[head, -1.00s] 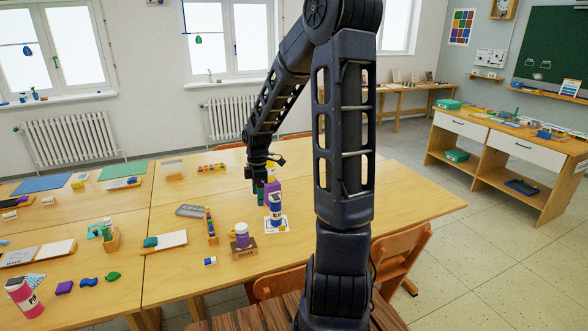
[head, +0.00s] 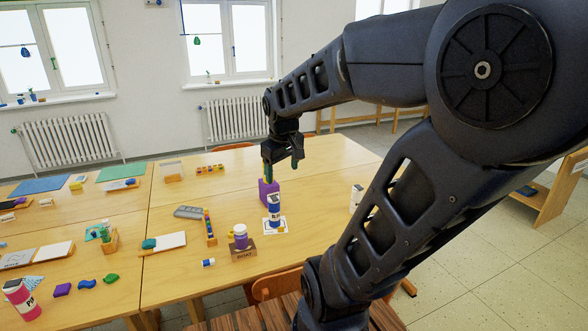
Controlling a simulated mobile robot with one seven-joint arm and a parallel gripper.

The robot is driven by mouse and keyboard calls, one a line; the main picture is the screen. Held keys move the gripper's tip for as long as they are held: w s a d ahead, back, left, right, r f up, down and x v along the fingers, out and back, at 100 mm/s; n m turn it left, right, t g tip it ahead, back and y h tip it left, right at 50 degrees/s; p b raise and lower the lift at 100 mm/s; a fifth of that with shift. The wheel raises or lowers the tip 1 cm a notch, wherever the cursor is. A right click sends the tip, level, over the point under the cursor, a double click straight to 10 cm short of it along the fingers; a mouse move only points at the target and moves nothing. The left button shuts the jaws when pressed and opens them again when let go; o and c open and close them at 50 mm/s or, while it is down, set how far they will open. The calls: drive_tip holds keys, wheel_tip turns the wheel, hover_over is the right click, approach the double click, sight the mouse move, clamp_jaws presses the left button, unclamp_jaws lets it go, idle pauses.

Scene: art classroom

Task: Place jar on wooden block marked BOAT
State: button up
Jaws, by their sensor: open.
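A purple jar with a pale lid (head: 240,237) stands upright on the small wooden block marked BOAT (head: 243,254), near the front edge of the table. My gripper (head: 282,168) is open, with its fingers pointing down. It is behind and to the right of the jar, apart from it, near a purple block (head: 269,190). Nothing shows between its fingers. The jar's base on the block is small in view but looks supported.
A blue-labelled bottle (head: 274,211) stands on a white card just right of the jar. A white bottle (head: 357,197) is farther right, beside my arm. A blue-and-white small item (head: 208,262) lies front left of the block. A grey tray (head: 189,212) lies behind.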

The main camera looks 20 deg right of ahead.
drive_tip(key=s+d+r+m+t, duration=0.1)
drive_tip(key=s+r+m, duration=0.1)
drive_tip(key=s, duration=0.3)
drive_tip(key=shift+s+d+m+y, duration=0.15)
drive_tip(key=shift+s+m+y, duration=0.2)
drive_tip(key=shift+m, duration=0.45)
drive_tip(key=shift+r, duration=0.1)
idle(0.5)
